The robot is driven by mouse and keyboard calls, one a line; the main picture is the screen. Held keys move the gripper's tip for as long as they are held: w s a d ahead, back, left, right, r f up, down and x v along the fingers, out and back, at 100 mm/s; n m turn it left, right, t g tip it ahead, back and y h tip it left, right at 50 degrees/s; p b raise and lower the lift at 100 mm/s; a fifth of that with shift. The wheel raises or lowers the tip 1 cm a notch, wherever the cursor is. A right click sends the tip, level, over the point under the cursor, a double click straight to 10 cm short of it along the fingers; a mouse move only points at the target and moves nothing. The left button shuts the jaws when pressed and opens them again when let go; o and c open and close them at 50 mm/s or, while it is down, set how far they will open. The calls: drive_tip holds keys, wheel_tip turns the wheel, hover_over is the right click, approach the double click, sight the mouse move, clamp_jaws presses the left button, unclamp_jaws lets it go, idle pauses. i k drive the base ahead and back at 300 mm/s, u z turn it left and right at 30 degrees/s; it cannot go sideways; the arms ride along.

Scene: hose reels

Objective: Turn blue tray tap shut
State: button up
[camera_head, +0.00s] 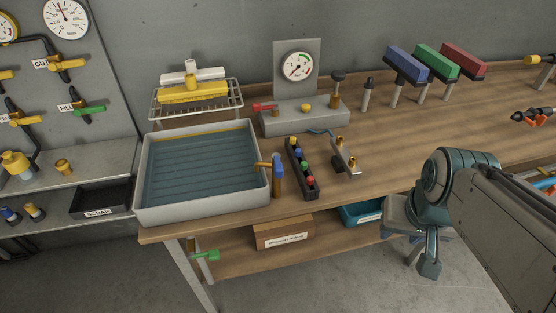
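A grey tray (142,196) with a blue-grey, water-like inside stands at the table's left end. The blue tray tap sits at its right wall, with a brass body (262,165) and a blue lever (278,178). The lever appears to hang down along the tray's outer side, crosswise to the brass part. I cannot tell whether water passes. My arm comes in at the lower right and bends beside the table's front edge, well right of the tap and apart from it. Its end is there, but I cannot make out the fingers clearly.
A black strip of coloured knobs (301,170) and a brass-fitted bracket (346,158) stand close right of the tap. Behind is a gauge block (300,115). A green-handled tap (206,255) is below the tray. Blue, green and red blocks stand further right. The table's front right is mostly clear.

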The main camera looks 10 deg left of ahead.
sight(276, 156)
drive_tip(key=k, duration=0.35)
drive_tip(key=u, duration=0.9)
drive_tip(key=i, duration=0.5)
drive_tip(key=z, duration=0.05)
